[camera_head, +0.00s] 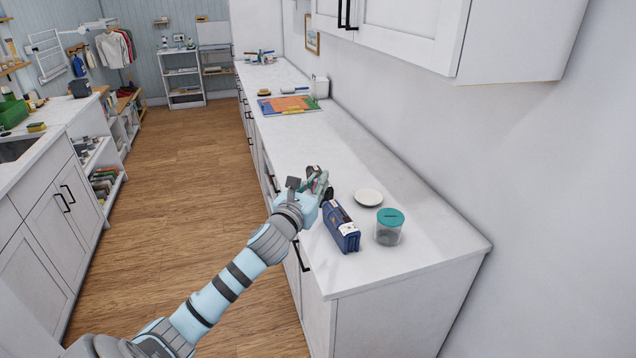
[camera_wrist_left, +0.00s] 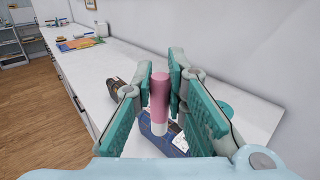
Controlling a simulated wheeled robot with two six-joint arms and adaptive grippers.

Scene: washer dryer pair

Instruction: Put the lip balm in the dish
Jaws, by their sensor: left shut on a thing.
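The lip balm (camera_wrist_left: 159,98) is a pink tube with a white end, upright between the fingers in the left wrist view. My left gripper (camera_head: 318,182) is shut on it and holds it above the counter, left of the dish. The gripper also shows in the left wrist view (camera_wrist_left: 165,72). The dish (camera_head: 368,198) is small, round and white, and looks empty on the counter. I cannot make out the dish in the left wrist view, where the gripper blocks part of the counter. My right gripper is not in view.
A blue case (camera_head: 341,228) and a clear jar with a teal lid (camera_head: 389,228) stand nearer than the dish. A dark object (camera_wrist_left: 116,90) is close to the gripper. Colourful boards (camera_head: 288,105) lie farther back. The counter between them and the dish is clear (camera_head: 335,135).

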